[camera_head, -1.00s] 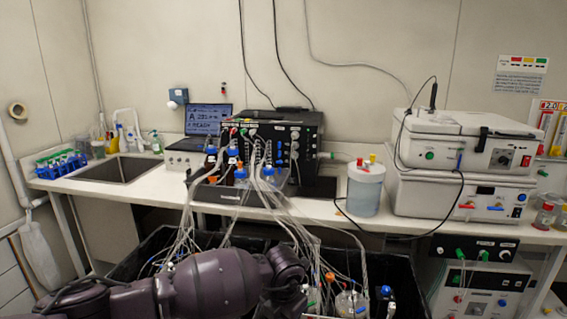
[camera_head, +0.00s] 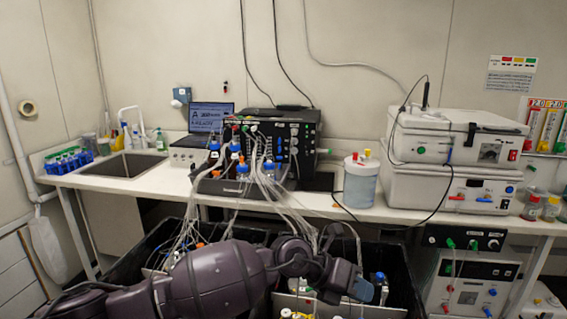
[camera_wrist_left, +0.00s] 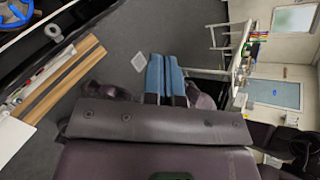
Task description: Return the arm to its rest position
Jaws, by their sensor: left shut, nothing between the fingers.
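My left arm comes in from the left across the bottom of the head view, in front of the bench. My left gripper (camera_head: 362,291) is at its right end, over the dark bin, with small blue-grey fingers. In the left wrist view the two blue fingers of this gripper (camera_wrist_left: 165,75) lie side by side, shut with nothing between them, above the dark grey floor. My right gripper is not in view.
A black bin (camera_head: 398,270) with tubes and bottles lies below and around the arm. The white bench (camera_head: 120,185) behind carries a bioreactor unit (camera_head: 275,140), a laptop (camera_head: 208,118) and stacked white instruments (camera_head: 455,165). The wrist view shows open floor (camera_wrist_left: 190,30).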

